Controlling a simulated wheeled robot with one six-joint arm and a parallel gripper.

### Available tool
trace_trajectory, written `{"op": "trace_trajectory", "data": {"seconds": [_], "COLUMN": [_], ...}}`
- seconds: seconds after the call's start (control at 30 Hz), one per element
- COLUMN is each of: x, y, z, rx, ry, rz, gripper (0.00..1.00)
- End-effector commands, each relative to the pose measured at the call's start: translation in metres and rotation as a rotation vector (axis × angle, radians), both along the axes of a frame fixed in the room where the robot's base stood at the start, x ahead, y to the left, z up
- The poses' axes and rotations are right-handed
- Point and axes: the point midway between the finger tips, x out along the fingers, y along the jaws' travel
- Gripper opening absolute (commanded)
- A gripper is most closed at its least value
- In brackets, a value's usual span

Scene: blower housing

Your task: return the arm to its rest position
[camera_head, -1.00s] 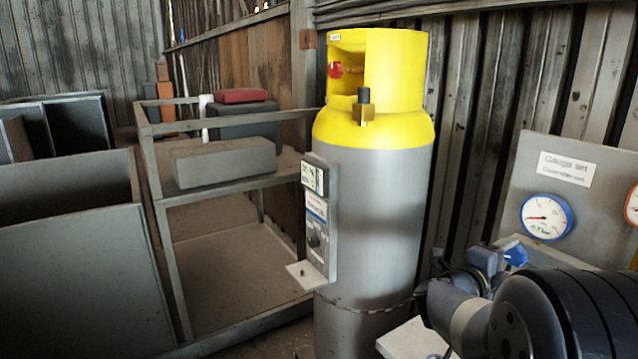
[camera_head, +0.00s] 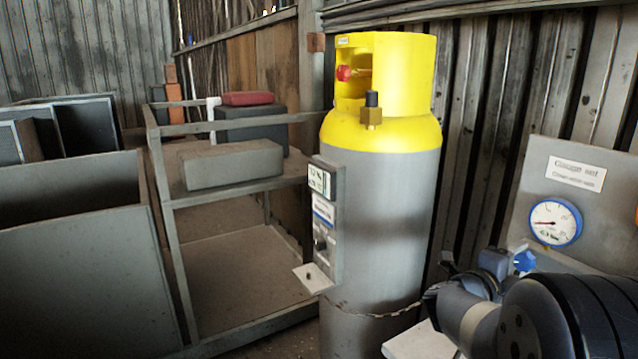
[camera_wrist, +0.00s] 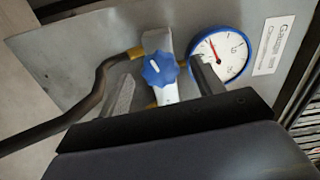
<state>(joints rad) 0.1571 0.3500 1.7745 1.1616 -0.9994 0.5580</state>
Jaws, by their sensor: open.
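My arm shows at the lower right of the head view, in front of the gauge set panel (camera_head: 538,190). My gripper (camera_wrist: 165,85) is in the wrist view, its two grey fingers apart. The blue valve knob (camera_wrist: 160,70) appears between the fingers, with nothing visibly gripped. Whether the fingers touch it cannot be told. The blue-rimmed gauge (camera_wrist: 220,55) is just right of the knob, partly covered by the right finger; it also shows in the head view (camera_head: 556,222). The fingertips are not clear in the head view.
A grey cylinder with a yellow top (camera_head: 382,215) stands left of my arm, a control box (camera_head: 325,220) on its side. A metal cart (camera_head: 240,255) and grey panels (camera_head: 75,270) are further left. A dark hose (camera_wrist: 95,95) runs left of the knob.

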Motion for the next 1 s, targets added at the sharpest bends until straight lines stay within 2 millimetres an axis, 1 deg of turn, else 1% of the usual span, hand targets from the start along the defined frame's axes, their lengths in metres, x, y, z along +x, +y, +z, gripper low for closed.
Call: {"op": "trace_trajectory", "data": {"seconds": [0.03,0.2,0.47,0.67,1.0], "x": [-0.005,-0.022,-0.043,-0.028,0.006], "y": [0.010,0.039,0.074,0.045,-0.012], "z": [0.000,0.000,0.000,-0.001,0.000], "rx": [0.000,0.000,0.000,0.000,0.000], "ry": [0.000,-0.001,-0.001,0.001,0.000], "rz": [0.004,0.005,0.005,-0.005,-0.005], "gripper": [0.63,0.63,0.63,0.63,0.63]}}
